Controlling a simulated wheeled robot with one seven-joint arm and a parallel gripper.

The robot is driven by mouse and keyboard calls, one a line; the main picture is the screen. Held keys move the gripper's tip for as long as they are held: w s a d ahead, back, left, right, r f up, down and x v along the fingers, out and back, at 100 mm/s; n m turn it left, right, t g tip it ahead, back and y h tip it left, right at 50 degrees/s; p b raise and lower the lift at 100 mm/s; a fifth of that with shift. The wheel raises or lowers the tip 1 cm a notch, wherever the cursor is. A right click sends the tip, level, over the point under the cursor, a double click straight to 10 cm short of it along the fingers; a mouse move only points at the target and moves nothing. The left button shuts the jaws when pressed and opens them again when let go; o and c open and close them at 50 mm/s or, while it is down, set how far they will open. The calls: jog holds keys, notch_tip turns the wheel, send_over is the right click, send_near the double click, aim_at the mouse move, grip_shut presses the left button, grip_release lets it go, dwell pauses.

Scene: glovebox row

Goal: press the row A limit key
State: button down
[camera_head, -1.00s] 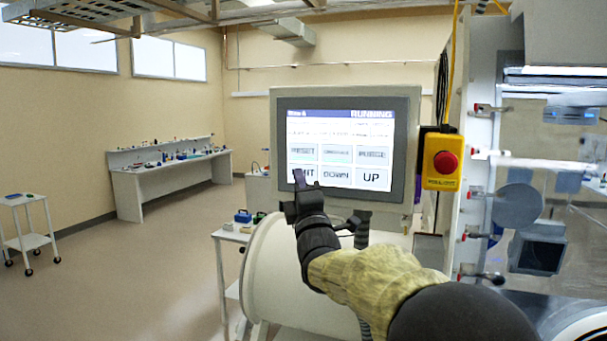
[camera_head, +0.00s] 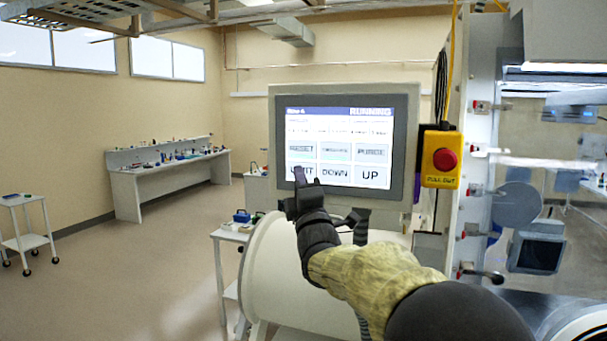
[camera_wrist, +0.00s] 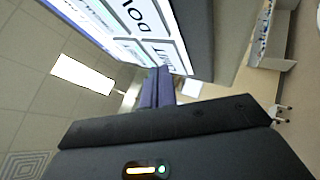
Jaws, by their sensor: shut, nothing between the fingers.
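The touch screen (camera_head: 340,115) is lit and reads RUNNING at its top right; the small top-left label looks like Row A. Its bottom row holds the limit key (camera_head: 309,171), DOWN (camera_head: 336,173) and UP (camera_head: 371,174). My gripper (camera_head: 299,174) is shut and empty, and its fingertips cover the middle of the limit key's label. In the wrist view, the dark fingers (camera_wrist: 155,82) reach to the lower edge of the screen, beside the partly hidden limit key (camera_wrist: 172,54). I cannot tell whether the tips touch the glass.
A yellow box with a red stop button (camera_head: 445,160) hangs right of the screen. A white cylinder (camera_head: 282,262) lies below it. The glovebox front with its clamps (camera_head: 478,190) stands at the right. A bench (camera_head: 170,180) and a cart (camera_head: 25,235) stand at the left, with open floor between.

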jog(key=shift+s, duration=0.15)
jog(key=shift+w+d, duration=0.15)
jog(key=shift+w, duration=0.3)
dwell(0.6)
dwell(0.3)
jog(key=shift+s+a+b, duration=0.3)
jog(key=shift+s+b, duration=0.45)
jog(key=shift+b, duration=0.2)
jog(key=s+b, duration=0.1)
jog(key=s+a+b, duration=0.1)
jog(key=s, duration=0.1)
jog(key=s+b, duration=0.1)
jog(key=shift+s+a, duration=0.35)
